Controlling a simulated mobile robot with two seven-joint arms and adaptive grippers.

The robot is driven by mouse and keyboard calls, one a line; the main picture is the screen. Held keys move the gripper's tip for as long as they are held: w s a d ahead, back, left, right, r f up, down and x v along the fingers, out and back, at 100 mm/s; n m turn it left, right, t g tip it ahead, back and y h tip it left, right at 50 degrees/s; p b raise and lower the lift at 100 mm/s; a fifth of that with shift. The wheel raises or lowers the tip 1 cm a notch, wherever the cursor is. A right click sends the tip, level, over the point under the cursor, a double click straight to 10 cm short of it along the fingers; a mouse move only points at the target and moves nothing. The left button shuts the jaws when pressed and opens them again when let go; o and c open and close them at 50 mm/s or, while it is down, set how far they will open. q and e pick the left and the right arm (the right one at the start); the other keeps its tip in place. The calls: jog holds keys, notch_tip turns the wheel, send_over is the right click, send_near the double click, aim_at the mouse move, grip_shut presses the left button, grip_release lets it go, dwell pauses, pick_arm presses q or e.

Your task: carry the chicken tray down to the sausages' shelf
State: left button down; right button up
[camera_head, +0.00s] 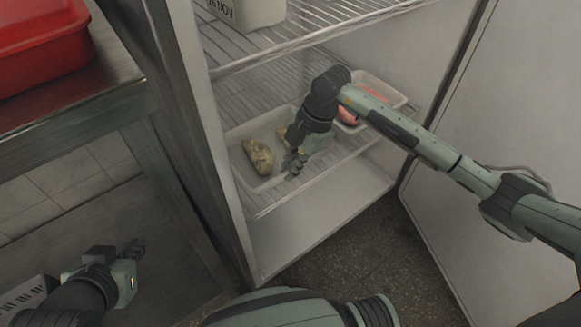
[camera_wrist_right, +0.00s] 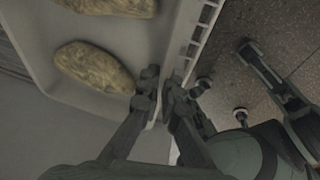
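The chicken tray (camera_head: 240,141) is a pale, shallow tray with brownish chicken pieces (camera_head: 258,157) in it. It is at the left of a wire shelf inside the open cabinet. My right gripper (camera_head: 294,163) is at its front right rim. In the right wrist view, the fingers (camera_wrist_right: 162,88) are close together on either side of the tray's rim, with chicken inside the tray (camera_wrist_right: 58,92). The sausages' tray (camera_head: 396,97), with pink-red sausages, is on the right of what looks like the same shelf, partly behind my right arm. My left gripper (camera_head: 132,249) is low at the left, away from the trays.
A wire shelf (camera_head: 300,31) above holds a pale labelled container (camera_head: 262,10). The cabinet's left wall and the open door (camera_head: 470,130) flank the shelves. A metal table (camera_head: 70,110) with a red box (camera_head: 40,50) stands at left.

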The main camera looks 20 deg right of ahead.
jog(key=o, duration=0.4)
jog(key=shift+o, duration=0.2)
